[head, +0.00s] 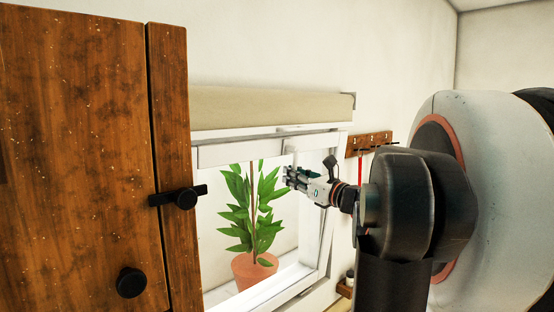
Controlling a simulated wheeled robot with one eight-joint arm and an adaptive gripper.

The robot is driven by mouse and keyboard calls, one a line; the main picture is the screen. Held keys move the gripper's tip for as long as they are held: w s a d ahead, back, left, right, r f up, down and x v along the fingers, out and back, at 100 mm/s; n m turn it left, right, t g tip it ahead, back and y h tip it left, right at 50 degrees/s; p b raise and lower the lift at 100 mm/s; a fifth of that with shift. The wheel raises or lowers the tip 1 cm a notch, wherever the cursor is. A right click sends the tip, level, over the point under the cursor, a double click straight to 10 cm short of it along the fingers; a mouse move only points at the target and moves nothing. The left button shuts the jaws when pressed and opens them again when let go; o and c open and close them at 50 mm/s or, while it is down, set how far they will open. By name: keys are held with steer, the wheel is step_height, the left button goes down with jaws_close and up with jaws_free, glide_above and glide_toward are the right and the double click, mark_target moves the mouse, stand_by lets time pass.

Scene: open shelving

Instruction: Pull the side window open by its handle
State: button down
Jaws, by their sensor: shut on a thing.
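The side window (324,240) has a white frame and stands in the wall at the middle of the head view. Its handle (291,158) is a small light piece at the upper part of the window, partly hidden by my gripper. My gripper (288,176) reaches in from the right, with its fingers shut on the handle. The exact contact is small and hard to make out. I cannot tell how far the window stands open.
A potted plant (254,268) shows through the window. A rolled beige blind (265,105) hangs above it. A brown wooden cabinet (75,150) with black knobs fills the left. A wooden hook rack (369,142) is on the wall to the right.

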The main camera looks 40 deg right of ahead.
steer(key=shift+s+f+t+b, duration=0.15)
steer(key=shift+s+f+b, duration=0.1)
steer(key=shift+s, duration=0.3)
steer(key=shift+s+f+t+b, duration=0.15)
steer(key=shift+s+b, duration=0.1)
steer(key=shift+s, duration=0.4)
steer(key=c, duration=1.2)
jaws_free()
steer(key=shift+s+r, duration=0.1)
steer(key=shift+s, duration=0.15)
steer(key=shift+w, duration=0.15)
